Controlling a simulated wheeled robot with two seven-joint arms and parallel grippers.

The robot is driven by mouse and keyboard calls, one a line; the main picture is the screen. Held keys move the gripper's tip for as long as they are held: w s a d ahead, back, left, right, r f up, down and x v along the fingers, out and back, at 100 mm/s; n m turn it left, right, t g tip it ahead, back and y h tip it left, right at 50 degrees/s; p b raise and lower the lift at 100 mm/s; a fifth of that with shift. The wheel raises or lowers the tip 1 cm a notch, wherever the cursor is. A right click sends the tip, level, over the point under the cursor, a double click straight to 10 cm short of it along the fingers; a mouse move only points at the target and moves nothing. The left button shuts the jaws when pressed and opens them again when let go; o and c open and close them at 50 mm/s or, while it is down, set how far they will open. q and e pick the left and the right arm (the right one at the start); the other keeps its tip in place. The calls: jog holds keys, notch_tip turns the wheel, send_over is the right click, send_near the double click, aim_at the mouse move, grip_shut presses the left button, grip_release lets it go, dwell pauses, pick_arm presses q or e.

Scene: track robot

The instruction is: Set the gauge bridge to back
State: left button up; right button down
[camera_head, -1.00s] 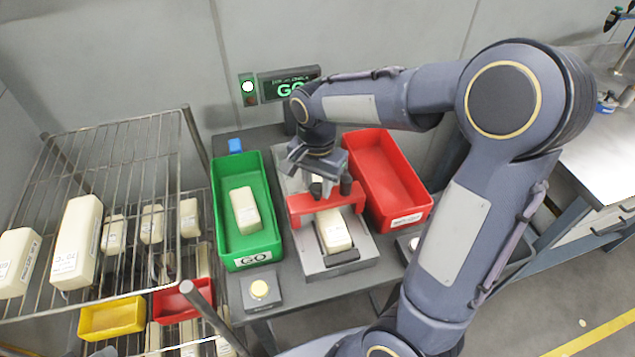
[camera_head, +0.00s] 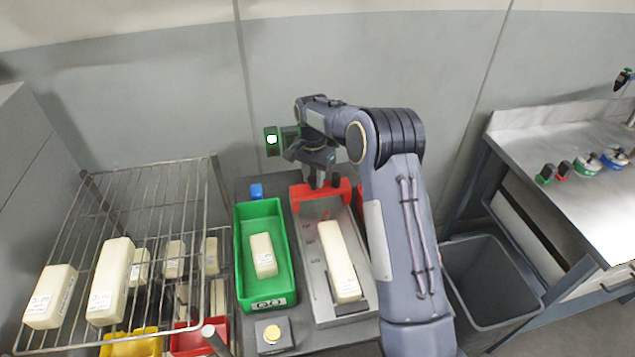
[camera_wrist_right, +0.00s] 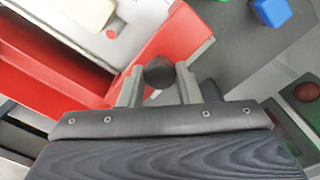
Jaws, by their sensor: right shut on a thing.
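The red gauge bridge (camera_head: 322,194) stands across the far end of the grey gauge base (camera_head: 316,272). My right gripper (camera_head: 318,182) is at the bridge's top. In the right wrist view my right gripper (camera_wrist_right: 158,82) is shut on the bridge's dark round knob (camera_wrist_right: 159,72), with the red bridge (camera_wrist_right: 180,35) just beyond it. A cream block (camera_head: 339,260) lies lengthwise on the base, in front of the bridge and clear of it. Position marks are printed on the base to the left of the block. My left gripper is not in view.
A green GO tray (camera_head: 291,287) holding one cream block stands left of the base. The red tray is mostly hidden behind my right arm. A wire rack (camera_head: 150,150) with blocks stands left. A button box (camera_head: 273,336) sits at the table's front.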

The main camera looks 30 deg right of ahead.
jog(key=shift+w+d+r, duration=0.1)
jog(key=shift+w+d, duration=0.1)
jog(key=shift+w, duration=0.35)
jog(key=c, duration=1.1)
grip_release()
jog(key=shift+w, duration=0.2)
jog(key=shift+o, duration=0.2)
jog(key=shift+s, duration=0.1)
notch_tip(320, 180, up, 8)
jog(key=shift+f+b, duration=0.25)
jog(key=shift+b, duration=0.3)
jog(key=shift+r, duration=0.15)
